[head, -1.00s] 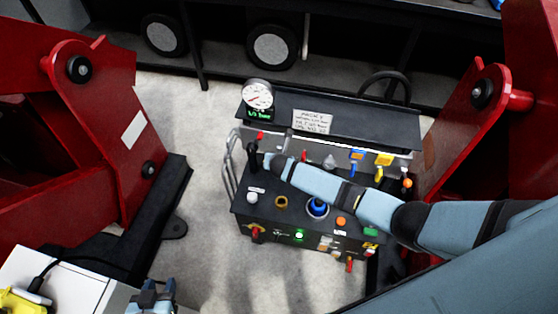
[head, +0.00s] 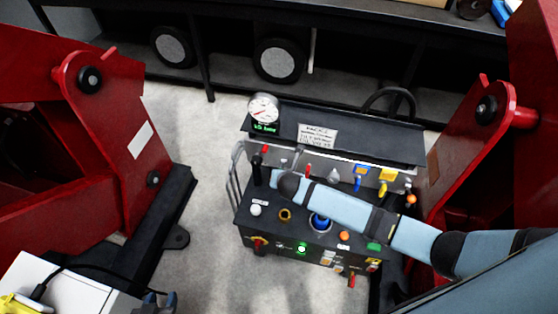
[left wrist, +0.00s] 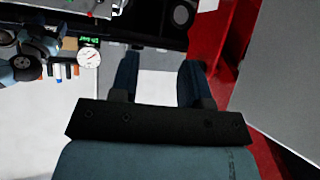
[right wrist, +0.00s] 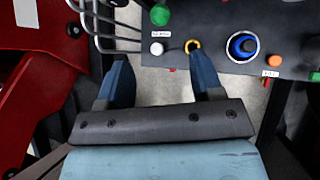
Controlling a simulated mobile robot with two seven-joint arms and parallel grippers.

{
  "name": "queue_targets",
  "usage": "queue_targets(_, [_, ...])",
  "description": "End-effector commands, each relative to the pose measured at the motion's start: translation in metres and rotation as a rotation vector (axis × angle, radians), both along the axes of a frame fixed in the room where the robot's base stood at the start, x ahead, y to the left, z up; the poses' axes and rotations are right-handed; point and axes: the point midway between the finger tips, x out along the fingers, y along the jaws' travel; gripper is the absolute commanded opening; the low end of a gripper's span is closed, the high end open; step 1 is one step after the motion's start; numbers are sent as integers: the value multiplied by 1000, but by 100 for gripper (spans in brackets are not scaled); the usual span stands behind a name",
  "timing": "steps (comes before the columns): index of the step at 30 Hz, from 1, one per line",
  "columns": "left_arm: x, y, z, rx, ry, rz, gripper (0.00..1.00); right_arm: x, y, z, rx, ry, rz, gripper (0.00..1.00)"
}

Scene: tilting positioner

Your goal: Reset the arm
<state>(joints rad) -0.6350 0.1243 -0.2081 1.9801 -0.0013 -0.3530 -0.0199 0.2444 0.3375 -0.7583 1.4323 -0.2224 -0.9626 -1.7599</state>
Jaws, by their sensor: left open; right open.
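The control console (head: 330,235) stands between two red frames. My left gripper (head: 157,303) is partly in the head view's bottom edge. In the left wrist view it (left wrist: 156,58) is open and empty.
A gauge (head: 263,108) with a green display stands on the console's back panel. Red frames stand left (head: 110,150) and right (head: 465,140). A white box (head: 60,285) is at lower left. The floor left of the console is clear.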

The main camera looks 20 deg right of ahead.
Motion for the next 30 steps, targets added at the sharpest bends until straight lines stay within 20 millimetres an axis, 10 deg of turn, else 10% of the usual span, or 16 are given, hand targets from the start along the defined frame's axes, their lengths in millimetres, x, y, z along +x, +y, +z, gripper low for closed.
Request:
queue_targets(11, [9, 1, 4, 1, -17, -1, 43, -24, 15, -8, 156, 1, -82, 60])
queue_targets(20, [8, 1, 4, 2, -15, -2, 43, -140, 52, -7, 1035, 31, -711, 60])
queue_targets(30, [-1, 1, 0, 2, 0, -3, 43, -240, 11, 33, 1844, 37, -1460, 60])
